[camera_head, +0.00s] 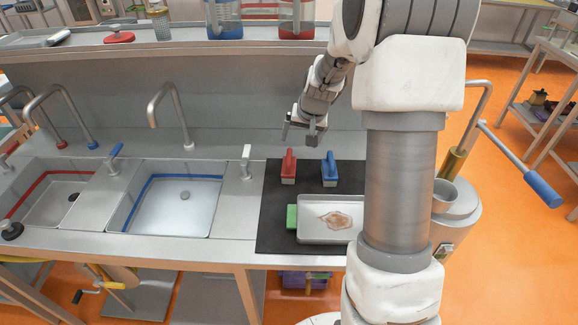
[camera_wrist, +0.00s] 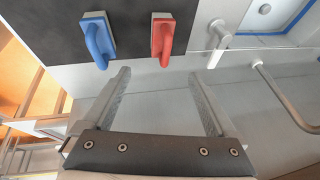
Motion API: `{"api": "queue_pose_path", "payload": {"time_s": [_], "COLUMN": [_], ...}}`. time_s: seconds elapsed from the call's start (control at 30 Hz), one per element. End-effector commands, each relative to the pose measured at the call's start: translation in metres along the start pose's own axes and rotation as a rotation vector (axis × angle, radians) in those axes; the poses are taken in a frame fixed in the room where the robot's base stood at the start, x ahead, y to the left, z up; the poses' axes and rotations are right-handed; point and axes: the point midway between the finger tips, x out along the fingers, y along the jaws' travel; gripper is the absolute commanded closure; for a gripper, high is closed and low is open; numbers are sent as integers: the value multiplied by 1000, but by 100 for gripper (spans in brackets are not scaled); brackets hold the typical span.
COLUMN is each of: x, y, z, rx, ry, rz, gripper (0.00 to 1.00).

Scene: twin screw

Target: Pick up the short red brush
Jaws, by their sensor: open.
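The short red brush (camera_head: 288,167) stands on the black mat (camera_head: 285,228), with its red handle up and a pale base below. It also shows at the top of the wrist view (camera_wrist: 162,38), ahead of and between the fingers. A blue brush (camera_head: 329,168) of like shape stands just to its right on the mat; in the wrist view the blue brush (camera_wrist: 99,38) is on the left. My gripper (camera_head: 300,130) is open and empty, above and behind the brushes, apart from both. In the wrist view its two fingers (camera_wrist: 158,88) are spread wide.
A metal tray (camera_head: 308,236) with a brown stain lies on the mat in front, beside a green object (camera_head: 292,217). A sink (camera_head: 172,207) and a white-handled tap (camera_head: 246,160) are to the left. A raised shelf (camera_head: 180,42) runs behind.

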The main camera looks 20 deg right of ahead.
Motion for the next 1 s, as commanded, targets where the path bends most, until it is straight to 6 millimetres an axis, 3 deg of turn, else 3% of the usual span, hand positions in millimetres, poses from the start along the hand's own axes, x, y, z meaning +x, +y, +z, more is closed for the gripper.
{"api": "queue_pose_path", "payload": {"time_s": [0.5,0.83,1.0], "x": [85,104,124], "y": [-1,-2,-3], "z": [0,0,2], "rx": [1,0,-1], "ry": [-2,-1,-3], "rz": [0,-1,-1], "gripper": [8,8,8]}}
